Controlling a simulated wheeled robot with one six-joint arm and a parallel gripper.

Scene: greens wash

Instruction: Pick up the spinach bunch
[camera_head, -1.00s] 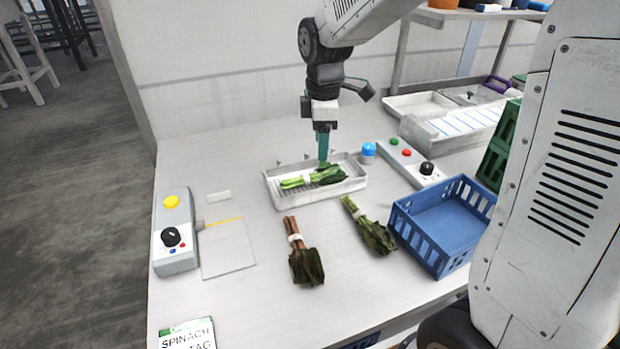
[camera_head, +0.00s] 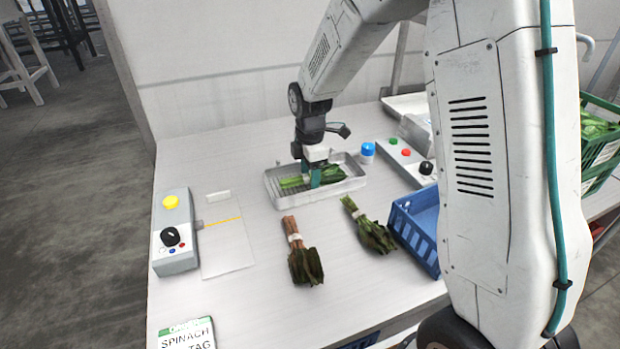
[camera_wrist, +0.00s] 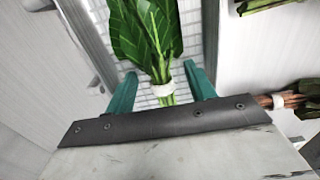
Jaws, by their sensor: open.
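A green leafy bunch with pale green stems and a white band, seemingly the spinach bunch (camera_head: 331,174), lies in a shallow metal tray (camera_head: 358,182) with a wire rack. My gripper (camera_head: 314,180) is lowered over it, pointing down. In the wrist view, the teal fingers of my gripper (camera_wrist: 161,84) stand apart, one on each side of the bunch's banded stems, with gaps between. The bunch's leaves (camera_wrist: 143,30) reach away at the top of that view. The stem ends are partly hidden by the gripper body.
A red-stemmed bunch (camera_head: 303,256) and another green bunch (camera_head: 369,230) lie on the table in front. A blue crate (camera_head: 404,228) stands right of them. Grey control boxes (camera_head: 172,235) stand at the left and back right (camera_head: 405,160). A spinach tag card (camera_head: 188,335) lies front left.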

